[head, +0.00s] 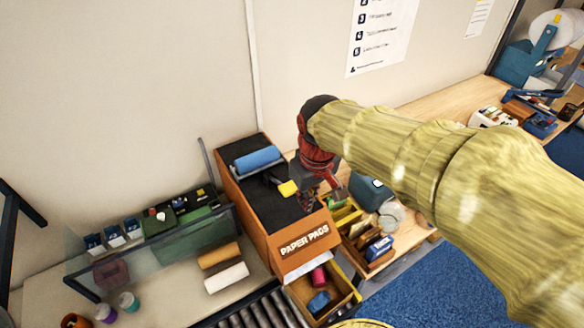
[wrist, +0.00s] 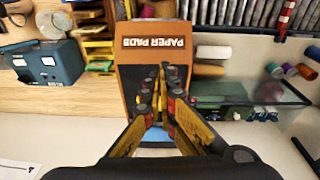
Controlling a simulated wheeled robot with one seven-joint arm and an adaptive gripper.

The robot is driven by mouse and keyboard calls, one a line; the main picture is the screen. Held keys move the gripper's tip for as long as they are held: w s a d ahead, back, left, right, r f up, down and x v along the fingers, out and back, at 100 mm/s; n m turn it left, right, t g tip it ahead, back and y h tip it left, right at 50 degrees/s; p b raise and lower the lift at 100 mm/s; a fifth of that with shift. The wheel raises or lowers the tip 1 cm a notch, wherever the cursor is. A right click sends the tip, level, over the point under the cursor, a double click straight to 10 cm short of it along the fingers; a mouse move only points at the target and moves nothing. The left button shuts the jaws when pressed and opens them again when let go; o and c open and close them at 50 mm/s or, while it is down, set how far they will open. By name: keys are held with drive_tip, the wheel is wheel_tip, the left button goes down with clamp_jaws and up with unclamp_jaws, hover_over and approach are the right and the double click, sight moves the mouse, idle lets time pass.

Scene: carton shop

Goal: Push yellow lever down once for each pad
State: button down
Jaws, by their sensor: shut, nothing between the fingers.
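The orange dispenser box labelled PAPER PADS (head: 305,243) stands on the bench with a black top and a blue roll (head: 258,159) at its back. The yellow lever (head: 287,188) shows as a yellow end on a dark arm at the box's right side, raised above the black top. My gripper (head: 318,207) is shut and empty, just right of the lever in the head view; I cannot tell whether they touch. In the wrist view my gripper (wrist: 166,82) points over the box (wrist: 152,50), and its fingers hide the lever. I see no pad clearly.
A wooden bin (head: 345,293) with red and blue items sits in front of the box. Yellow trays and a teal device (head: 371,193) stand to the right. A glass-fronted case (head: 150,250) and rolls (head: 226,277) lie to the left. Rollers (head: 262,312) run along the front.

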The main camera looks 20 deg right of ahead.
sight(292, 190)
drive_tip(key=w+r+n+g+p, duration=0.1)
drive_tip(key=w+r+n+p, duration=0.4)
drive_tip(key=w+n, duration=0.7)
drive_tip(key=r+n, duration=0.1)
drive_tip(key=n, duration=0.4)
drive_tip(key=shift+w+d+r+n+g, duration=0.3)
drive_tip(key=shift+d+r+g, duration=0.05)
drive_tip(key=shift+g, duration=0.05)
wheel_tip(292, 190, down, 14)
drive_tip(key=shift+f+p, duration=0.1)
drive_tip(key=shift+p, duration=1.1)
